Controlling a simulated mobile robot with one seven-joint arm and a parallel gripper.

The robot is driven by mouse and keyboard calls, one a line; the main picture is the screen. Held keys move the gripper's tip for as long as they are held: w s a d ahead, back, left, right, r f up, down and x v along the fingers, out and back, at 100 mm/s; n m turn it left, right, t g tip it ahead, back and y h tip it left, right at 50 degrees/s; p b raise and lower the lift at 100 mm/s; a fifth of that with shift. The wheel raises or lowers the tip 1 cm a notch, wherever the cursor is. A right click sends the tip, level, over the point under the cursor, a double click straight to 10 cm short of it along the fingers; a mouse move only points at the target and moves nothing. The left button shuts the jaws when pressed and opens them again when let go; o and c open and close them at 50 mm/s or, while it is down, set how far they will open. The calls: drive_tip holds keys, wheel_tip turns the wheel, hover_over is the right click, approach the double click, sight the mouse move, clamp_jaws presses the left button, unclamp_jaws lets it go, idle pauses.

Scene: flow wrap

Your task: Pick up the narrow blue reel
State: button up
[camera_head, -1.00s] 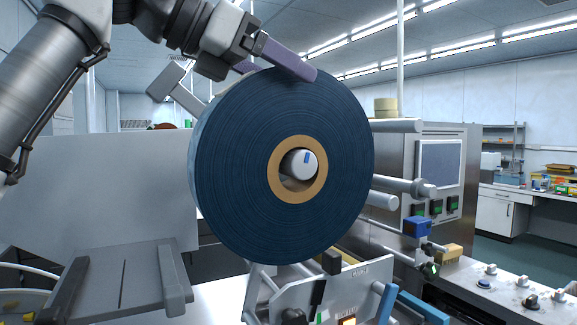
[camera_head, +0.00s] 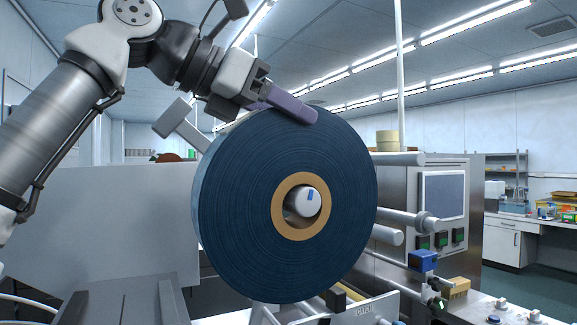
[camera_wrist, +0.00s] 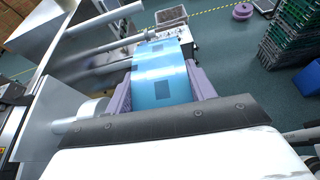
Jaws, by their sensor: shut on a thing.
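The blue reel (camera_head: 240,230) stands upright, with a tan core (camera_head: 287,228) around a pale spindle end (camera_head: 308,201) that has a blue mark. The spindle sits inside the core with a gap at the lower left. My gripper (camera_head: 285,110) is shut across the width of the reel at its top rim. One purple finger lies on the near face; the far finger is mostly hidden. In the wrist view the shiny blue rim of the reel (camera_wrist: 163,83) lies between both purple fingers. I cannot tell how far the core touches the spindle.
A grey panel (camera_head: 100,230) stands at the left behind the reel. Metal rollers (camera_head: 405,219) and a cabinet with a screen (camera_head: 441,195) are close at the right. Dark stacked crates (camera_wrist: 292,35) stand on the floor beyond.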

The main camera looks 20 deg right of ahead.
drive_tip(key=shift+r, duration=0.1)
drive_tip(key=s+d+b, duration=0.1)
drive_tip(key=s+d, duration=0.2)
drive_tip(key=s, duration=1.4)
drive_tip(key=shift+s+d+b, duration=0.2)
drive_tip(key=shift+s+b, duration=0.1)
drive_tip(key=shift+s, duration=0.05)
drive_tip(key=shift+r+p, duration=0.35)
drive_tip(key=shift+p, duration=0.2)
drive_tip(key=shift+w, duration=0.15)
drive_tip(key=shift+w+a+f, duration=0.1)
drive_tip(key=shift+w+a, duration=0.4)
drive_tip(key=shift+w, duration=2)
drive_tip(key=shift+w+a+r, duration=0.1)
drive_tip(key=shift+w+a, duration=0.35)
drive_tip(key=shift+w, duration=2)
drive_tip(key=shift+w+a+f, duration=0.1)
drive_tip(key=shift+w+a, duration=0.4)
drive_tip(key=shift+w, duration=2)
drive_tip(key=shift+s, duration=0.15)
